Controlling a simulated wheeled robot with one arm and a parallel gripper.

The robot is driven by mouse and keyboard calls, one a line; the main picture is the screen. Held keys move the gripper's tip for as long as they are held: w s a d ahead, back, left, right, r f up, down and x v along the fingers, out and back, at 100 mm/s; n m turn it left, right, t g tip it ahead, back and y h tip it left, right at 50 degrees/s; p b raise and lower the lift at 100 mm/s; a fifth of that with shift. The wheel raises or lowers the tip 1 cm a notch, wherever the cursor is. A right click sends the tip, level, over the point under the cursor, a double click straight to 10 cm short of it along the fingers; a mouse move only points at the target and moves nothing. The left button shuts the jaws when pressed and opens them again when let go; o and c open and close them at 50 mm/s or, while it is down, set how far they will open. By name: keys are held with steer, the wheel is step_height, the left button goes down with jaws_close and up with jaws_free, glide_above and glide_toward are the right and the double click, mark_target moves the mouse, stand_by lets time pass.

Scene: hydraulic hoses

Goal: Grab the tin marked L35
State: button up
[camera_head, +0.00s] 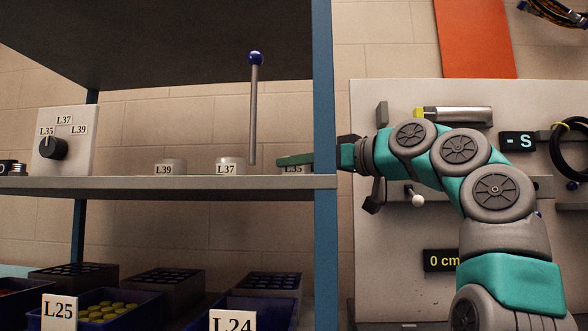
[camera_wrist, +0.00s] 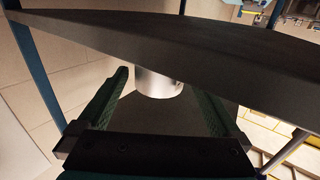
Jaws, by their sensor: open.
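The tin marked L35 (camera_head: 294,170) stands on the upper shelf at its right end, beside the blue post. My gripper (camera_head: 282,160) reaches in past the post from the right, and a green finger covers the upper part of this tin. In the wrist view a silvery tin (camera_wrist: 158,84) sits between the tips of the two open green fingers, with a gap on each side. Its label does not show there. I cannot tell how deep it is between the fingers. The tins marked L37 (camera_head: 230,166) and L39 (camera_head: 170,167) stand further left.
A thin upright lever (camera_head: 254,110) with a blue knob stands between L37 and L35. A dial panel (camera_head: 65,140) marked L35, L37 and L39 is at the left, its pointer towards L35. The blue post (camera_head: 323,100) is close to my arm. Bins (camera_head: 110,305) stand below.

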steer(key=x, duration=0.2)
steer(key=shift+w+a, duration=0.2)
steer(key=shift+a, duration=0.05)
steer(key=c, duration=1.3)
steer(key=shift+s+r, duration=0.1)
